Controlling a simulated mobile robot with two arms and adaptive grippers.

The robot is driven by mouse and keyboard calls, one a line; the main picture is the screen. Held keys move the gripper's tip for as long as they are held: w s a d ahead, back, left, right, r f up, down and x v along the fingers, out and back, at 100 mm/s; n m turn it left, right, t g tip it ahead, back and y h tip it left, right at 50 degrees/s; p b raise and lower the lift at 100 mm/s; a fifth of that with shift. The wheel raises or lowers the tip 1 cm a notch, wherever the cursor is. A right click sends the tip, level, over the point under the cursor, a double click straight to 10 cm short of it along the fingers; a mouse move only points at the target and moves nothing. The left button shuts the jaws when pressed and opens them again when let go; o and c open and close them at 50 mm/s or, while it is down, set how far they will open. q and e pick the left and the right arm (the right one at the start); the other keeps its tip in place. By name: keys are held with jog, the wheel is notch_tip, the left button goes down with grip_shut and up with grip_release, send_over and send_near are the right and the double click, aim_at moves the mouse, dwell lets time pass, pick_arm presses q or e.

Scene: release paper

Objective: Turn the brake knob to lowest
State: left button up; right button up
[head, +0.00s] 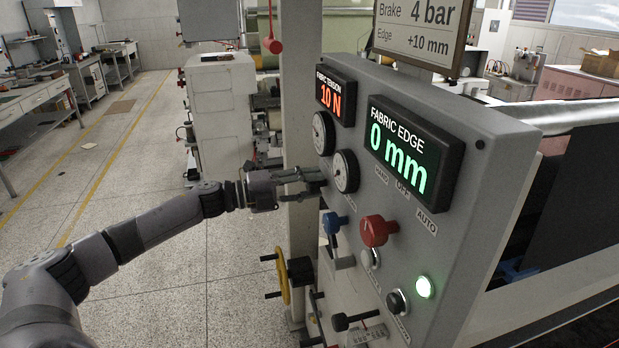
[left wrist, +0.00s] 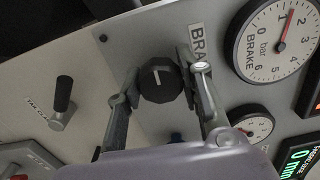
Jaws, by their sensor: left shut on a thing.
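The black brake knob (left wrist: 158,88) is in the left wrist view, with a pale mark on its face. Beside it is a partly covered label starting "BRA" (left wrist: 197,38). My left gripper (left wrist: 162,72) has one finger on each side of the knob and is shut on it. The large brake gauge (left wrist: 262,62) has a red needle slanting toward the upper right of the picture. In the head view my left gripper (head: 318,180) reaches the panel's left edge, where the knob is hidden. My right gripper is out of view.
A sign (head: 422,28) above reads Brake 4 bar. A yellow handwheel (head: 282,275) is below. Open floor (head: 150,270) lies left.

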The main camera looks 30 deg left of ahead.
pick_arm(q)
jog(key=n+p, duration=0.3)
jog(key=n, duration=0.2)
jog(key=shift+r+n+p, duration=0.15)
jog(key=shift+n+p, duration=0.15)
jog(key=shift+p, duration=0.05)
jog(key=n+p, duration=0.2)
jog(key=n, duration=0.1)
jog(key=shift+n, duration=0.5)
jog(key=shift+f, duration=0.2)
jog(key=o, duration=1.2)
jog(key=shift+s+a, duration=0.1)
